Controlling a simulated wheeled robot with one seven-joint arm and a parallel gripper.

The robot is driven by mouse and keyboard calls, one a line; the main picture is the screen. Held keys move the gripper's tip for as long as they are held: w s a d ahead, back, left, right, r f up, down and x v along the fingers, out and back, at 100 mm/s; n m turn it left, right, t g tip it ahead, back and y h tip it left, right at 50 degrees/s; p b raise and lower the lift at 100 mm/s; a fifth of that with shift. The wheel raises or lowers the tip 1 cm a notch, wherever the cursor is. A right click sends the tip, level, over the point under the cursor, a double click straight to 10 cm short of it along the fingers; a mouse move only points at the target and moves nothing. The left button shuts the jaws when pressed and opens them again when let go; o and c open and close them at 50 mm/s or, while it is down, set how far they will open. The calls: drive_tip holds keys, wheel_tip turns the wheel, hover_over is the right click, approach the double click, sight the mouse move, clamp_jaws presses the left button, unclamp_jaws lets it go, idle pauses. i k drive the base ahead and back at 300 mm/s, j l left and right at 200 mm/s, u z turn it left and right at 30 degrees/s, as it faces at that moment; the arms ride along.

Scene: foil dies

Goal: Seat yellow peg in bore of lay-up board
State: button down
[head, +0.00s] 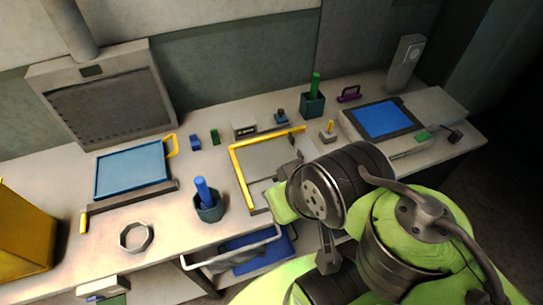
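A small yellow peg (330,125) stands upright at a small grey block (327,137) on the bench, right of centre. A pale board with a yellow L-shaped edge (236,165), which looks like the lay-up board, lies flat in the middle of the bench. No bore can be made out on it. My green and black arm covers the board's lower right part. What looks like part of my gripper (289,170) shows over the board's right side, left of the peg block. Its fingers are mostly hidden by my arm, so whether it is open or holds anything is unclear.
A dark cup with a green rod (313,102) stands behind. Blue mats (130,170) (383,119) lie left and right. A metal ring (136,237) lies front left. An open drawer (235,258) juts out below.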

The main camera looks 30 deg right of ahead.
sight(256, 205)
drive_tip(key=k+l+z, duration=0.25)
drive_tip(key=l+z, duration=0.25)
drive_tip(key=i+l+z, duration=0.1)
drive_tip(key=l+z, duration=0.15)
